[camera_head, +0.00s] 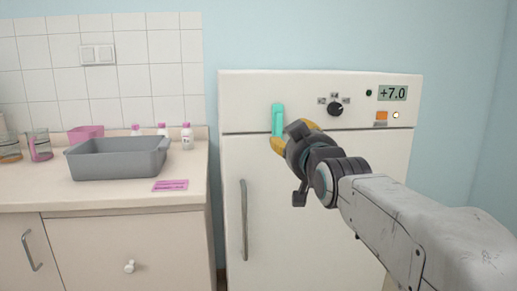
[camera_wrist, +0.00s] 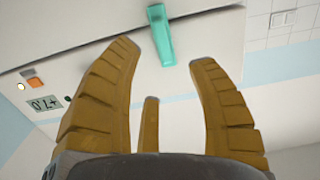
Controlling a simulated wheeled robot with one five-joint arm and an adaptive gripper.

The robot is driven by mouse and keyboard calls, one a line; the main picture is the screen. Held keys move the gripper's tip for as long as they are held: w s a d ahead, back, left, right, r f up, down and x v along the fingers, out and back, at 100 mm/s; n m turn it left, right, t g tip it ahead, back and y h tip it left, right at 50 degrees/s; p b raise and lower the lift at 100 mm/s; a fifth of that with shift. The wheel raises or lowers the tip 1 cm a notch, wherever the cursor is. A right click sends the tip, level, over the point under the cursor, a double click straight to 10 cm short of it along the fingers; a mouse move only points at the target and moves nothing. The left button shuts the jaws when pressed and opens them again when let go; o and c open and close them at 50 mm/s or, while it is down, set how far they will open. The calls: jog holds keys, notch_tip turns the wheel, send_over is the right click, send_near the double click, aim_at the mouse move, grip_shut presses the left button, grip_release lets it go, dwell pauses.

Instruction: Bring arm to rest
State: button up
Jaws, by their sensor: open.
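My arm reaches in from the lower right in the head view, and my gripper (camera_head: 292,136) is in front of the upper part of the white fridge (camera_head: 315,190). In the wrist view my gripper (camera_wrist: 165,52) has its ribbed orange-brown fingers spread apart with nothing between them. A teal handle-like piece (camera_head: 278,118) is on the fridge front by the fingertips. In the wrist view the teal piece (camera_wrist: 161,36) lies beyond the gap between the fingers. I cannot tell whether a finger touches it.
A counter (camera_head: 100,196) stands at the left with a grey tub (camera_head: 115,160), a pink card (camera_head: 171,185), bottles (camera_head: 187,137) and jars (camera_head: 40,146). The fridge has a knob (camera_head: 335,109), a display (camera_head: 393,93) and a long door handle (camera_head: 244,220). The wall at the right is bare.

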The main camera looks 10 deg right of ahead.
jog(key=s+f+g+p, duration=0.2)
jog(key=s+g+p, duration=0.5)
jog(key=s+p, duration=0.6)
jog(key=s+f+g+p, duration=0.3)
jog(key=s+g+p, duration=0.4)
jog(key=s+p, duration=0.6)
jog(key=s, duration=0.6)
jog(key=shift+s+a+f, duration=0.15)
jog(key=shift+s+f, duration=0.15)
jog(key=shift+f, duration=0.05)
jog(key=shift+c, duration=0.2)
